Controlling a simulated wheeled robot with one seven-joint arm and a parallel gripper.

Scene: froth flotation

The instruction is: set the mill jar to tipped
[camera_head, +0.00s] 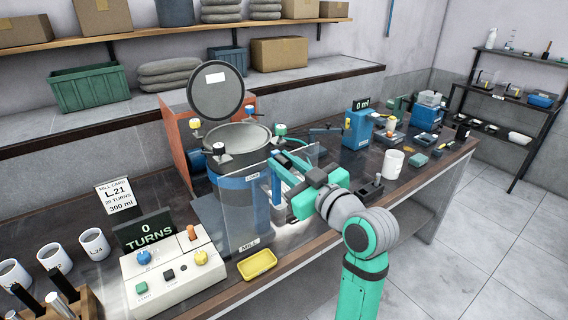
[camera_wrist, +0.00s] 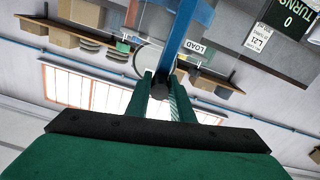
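In the wrist view, my two green fingers (camera_wrist: 165,90) stand either side of a dark round knob (camera_wrist: 161,85) at the end of a blue bar (camera_wrist: 182,35). The knob fills the gap between them.
A control box (camera_head: 172,272) with a "0 TURNS" display (camera_head: 145,229) stands left of the mill, near several white mugs. A yellow tray (camera_head: 257,264) lies at the bench's front edge. A white mug (camera_head: 392,164) and a blue unit (camera_head: 357,125) stand to the right.

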